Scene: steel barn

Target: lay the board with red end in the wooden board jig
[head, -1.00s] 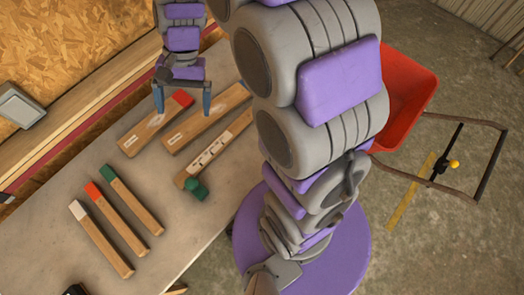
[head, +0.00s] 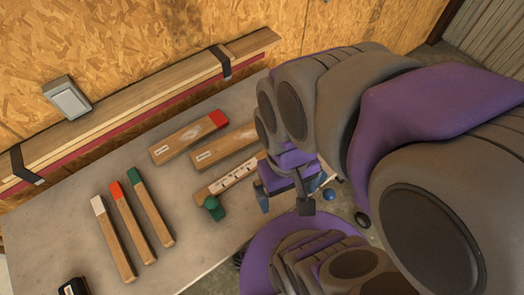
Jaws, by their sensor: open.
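A slim board with a red end (head: 133,225) lies on the grey table at the left, between a white-ended board (head: 114,240) and a green-ended board (head: 150,208). A wider wooden piece with a small label and a red far end (head: 183,138) lies further back. Beside it is a plain labelled wooden piece (head: 226,148). Nearer is a wooden piece with white marked patches (head: 232,177) and a green knob (head: 213,207). I cannot tell which of these is the jig. My gripper (head: 291,195) is open at the table's right edge, right of these pieces, partly hidden.
Long planks (head: 130,112) held by dark straps lie along the back wall. A grey box (head: 67,100) is on the wall. A black object (head: 73,287) sits at the table's front left. The table (head: 75,210) is bare left of the three slim boards.

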